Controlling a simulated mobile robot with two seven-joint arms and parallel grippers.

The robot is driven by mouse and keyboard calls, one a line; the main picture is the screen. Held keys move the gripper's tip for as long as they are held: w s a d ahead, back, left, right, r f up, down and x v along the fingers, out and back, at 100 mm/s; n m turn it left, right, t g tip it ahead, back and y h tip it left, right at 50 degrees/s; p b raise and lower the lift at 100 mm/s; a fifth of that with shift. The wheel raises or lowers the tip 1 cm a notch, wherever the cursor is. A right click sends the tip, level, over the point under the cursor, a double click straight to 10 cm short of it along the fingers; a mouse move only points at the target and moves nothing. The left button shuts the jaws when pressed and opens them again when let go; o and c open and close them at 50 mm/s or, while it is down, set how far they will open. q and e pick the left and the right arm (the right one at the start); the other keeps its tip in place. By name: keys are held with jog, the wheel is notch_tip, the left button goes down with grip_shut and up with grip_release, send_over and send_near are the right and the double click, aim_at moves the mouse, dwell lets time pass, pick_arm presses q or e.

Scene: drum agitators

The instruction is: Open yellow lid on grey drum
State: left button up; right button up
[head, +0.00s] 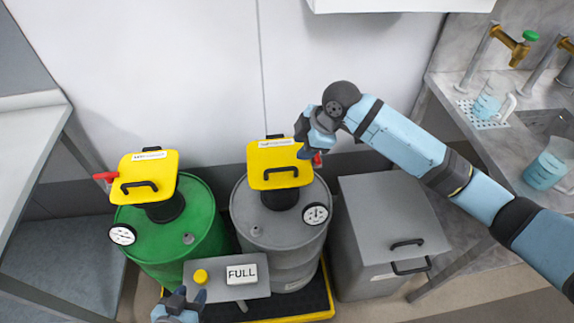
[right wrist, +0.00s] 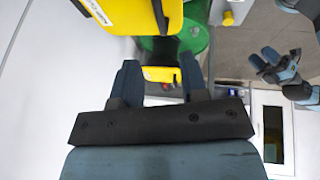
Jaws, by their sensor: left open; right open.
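The grey drum (head: 286,230) stands in the middle of the head view. Its yellow lid (head: 272,178) lies over a black neck (head: 280,199), with a black handle on top and a label at the back edge. A red part (head: 317,160) shows at the lid's right side. My right gripper (head: 302,136) is open and empty beside the lid's back right corner; contact cannot be told. In the right wrist view a yellow lid (right wrist: 120,14) is close, above the open fingers. My left gripper (head: 180,300) is open at the bottom, in front of the green drum.
A green drum (head: 203,225) with its own yellow lid (head: 147,172) and red lever (head: 105,176) stands left. A "FULL" panel (head: 212,284) with a yellow button is in front. A grey bin (head: 388,215) stands close right; a sink counter (head: 460,75) is further right.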

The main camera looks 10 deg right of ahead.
aim_at(283, 168)
jog(key=x, duration=1.1)
grip_shut()
